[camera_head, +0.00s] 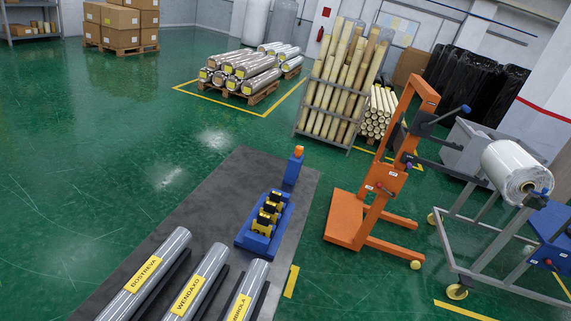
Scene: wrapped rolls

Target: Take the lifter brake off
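The orange lifter (402,118) stands right of centre, with an upright mast and low legs on the green floor. A dark arm with a blue-tipped end (465,109) sticks out to the right near its top. A small purple-tipped part (408,165) and white labels show lower on the mast. A caster (415,264) shows at the end of the front leg. I cannot tell which part is the brake or whether it is on. My gripper is not in view.
A grey cart (447,222) with a wrapped roll (515,170) stands close right of the lifter. A blue stand (264,222), a blue post (293,170) and labelled rolls (155,272) occupy the dark mat (222,205). A rack of tubes (338,84) stands behind. Green floor (110,140) at left is free.

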